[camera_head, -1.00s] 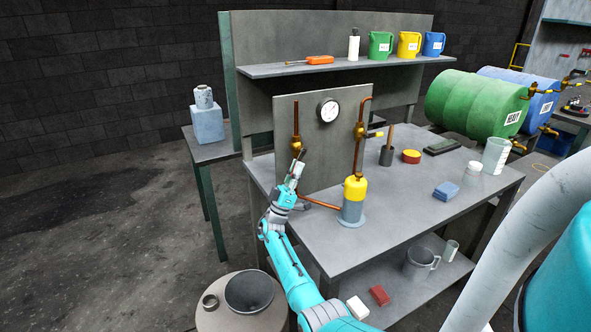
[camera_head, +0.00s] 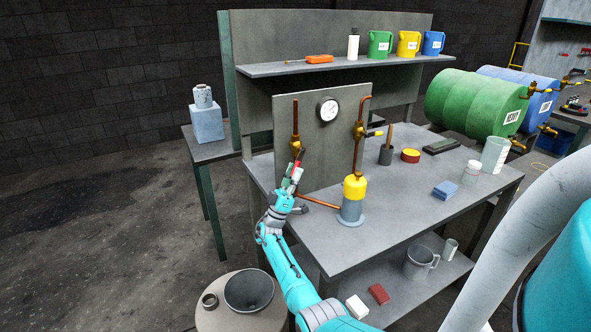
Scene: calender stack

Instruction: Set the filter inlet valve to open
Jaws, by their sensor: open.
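A grey upright panel (camera_head: 325,160) on the bench carries two copper pipes with brass valves. The left valve (camera_head: 295,144) sits on the left pipe, and a small red part (camera_head: 297,171), perhaps its handle, shows below it at my gripper. The right valve (camera_head: 359,130) has a short yellow-tipped handle (camera_head: 377,133) pointing right. The filter (camera_head: 353,200), yellow on top and grey below, stands in front of the panel. No label tells which valve is the inlet. My gripper (camera_head: 292,176) is open just below the left valve, close to the red part; contact is unclear.
A pressure gauge (camera_head: 328,110) is on the panel. A low copper pipe (camera_head: 318,202) runs to the filter, right of my gripper. The bench (camera_head: 415,208) holds a blue sponge (camera_head: 446,190) and cups. A stool (camera_head: 232,318) with a dark bowl (camera_head: 249,290) stands below my arm.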

